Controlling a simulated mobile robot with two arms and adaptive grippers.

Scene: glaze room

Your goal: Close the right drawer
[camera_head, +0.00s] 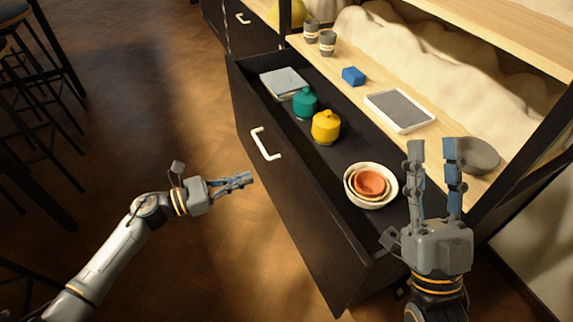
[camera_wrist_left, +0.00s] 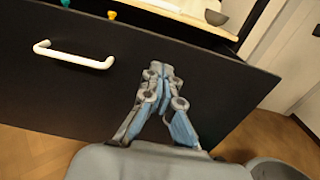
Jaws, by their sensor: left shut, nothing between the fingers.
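The right drawer is pulled out, with its dark front panel (camera_head: 290,215) facing left and a white bar handle (camera_head: 265,144) on it. My left gripper (camera_head: 248,179) is shut and empty, in front of the panel, below the handle in the head view. The left wrist view shows its fingertips (camera_wrist_left: 165,72) before the dark panel (camera_wrist_left: 85,100), right of the handle (camera_wrist_left: 72,57); whether they touch it I cannot tell. My right gripper (camera_head: 434,149) is open, fingers pointing up, over the drawer's right end.
The drawer holds grey folded items (camera_head: 284,82), a teal jar (camera_head: 305,102), a yellow jar (camera_head: 326,127) and nested bowls (camera_head: 370,185). The wooden shelf (camera_head: 365,125) carries cups, a blue block (camera_head: 353,76), a tray (camera_head: 400,109) and a grey bowl (camera_head: 478,155). Stools stand at left; the floor between is clear.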

